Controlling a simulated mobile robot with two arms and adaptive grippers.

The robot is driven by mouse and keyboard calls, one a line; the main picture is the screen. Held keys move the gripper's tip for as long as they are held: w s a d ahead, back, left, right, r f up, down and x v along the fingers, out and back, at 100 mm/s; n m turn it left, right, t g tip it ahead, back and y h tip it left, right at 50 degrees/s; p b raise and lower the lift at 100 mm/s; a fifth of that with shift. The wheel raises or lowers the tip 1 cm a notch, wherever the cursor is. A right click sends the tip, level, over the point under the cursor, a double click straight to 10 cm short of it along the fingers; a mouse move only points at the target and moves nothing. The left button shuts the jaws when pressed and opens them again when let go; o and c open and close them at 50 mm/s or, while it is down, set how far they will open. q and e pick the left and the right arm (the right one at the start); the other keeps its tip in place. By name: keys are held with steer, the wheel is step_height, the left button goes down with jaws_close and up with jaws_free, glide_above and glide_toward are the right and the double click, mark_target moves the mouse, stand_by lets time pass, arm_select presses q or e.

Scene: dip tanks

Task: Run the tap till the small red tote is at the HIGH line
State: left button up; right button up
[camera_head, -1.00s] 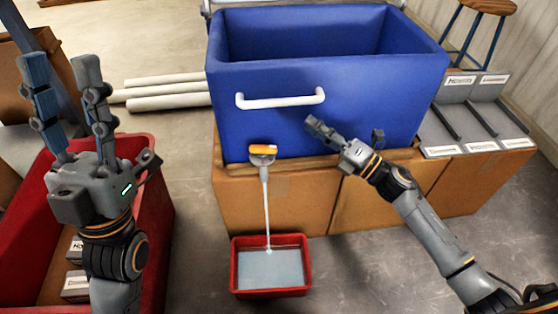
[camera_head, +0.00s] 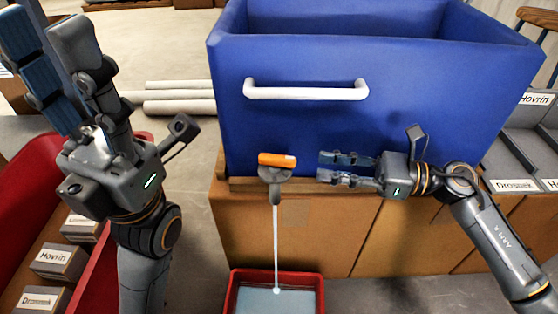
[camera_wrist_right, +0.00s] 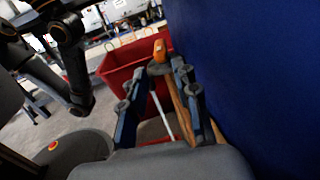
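The tap (camera_head: 275,172) with an orange handle juts from the low front of the blue tank (camera_head: 300,125). A thin pale stream (camera_head: 276,240) runs from it into the small red tote (camera_head: 236,285) on the floor. Pale liquid (camera_head: 260,302) covers the tote's inside; the tote's front is cut off, and I cannot see the HIGH line. My right gripper (camera_head: 322,168) is open and empty just right of the tap, apart from it, fingers pointing at it. The right wrist view shows the orange handle (camera_wrist_right: 160,48) beyond the fingertips. My left gripper (camera_head: 42,22) is raised, open and empty.
A large red tote (camera_head: 30,180) with labelled boxes (camera_head: 58,262) stands at the left. Brown cartons (camera_head: 320,228) support the blue tank, which has a white handle (camera_head: 305,91). Grey labelled trays (camera_head: 515,140) are at the right. Pale pipes (camera_head: 180,95) lie behind.

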mark_target(258, 157)
steer(key=a, duration=0.3)
steer(key=w+a+b, duration=0.1)
steer(key=a, duration=0.3)
steer(key=w+a+b, duration=0.1)
steer(key=a, duration=0.2)
steer(key=shift+a, duration=0.3)
jaws_close()
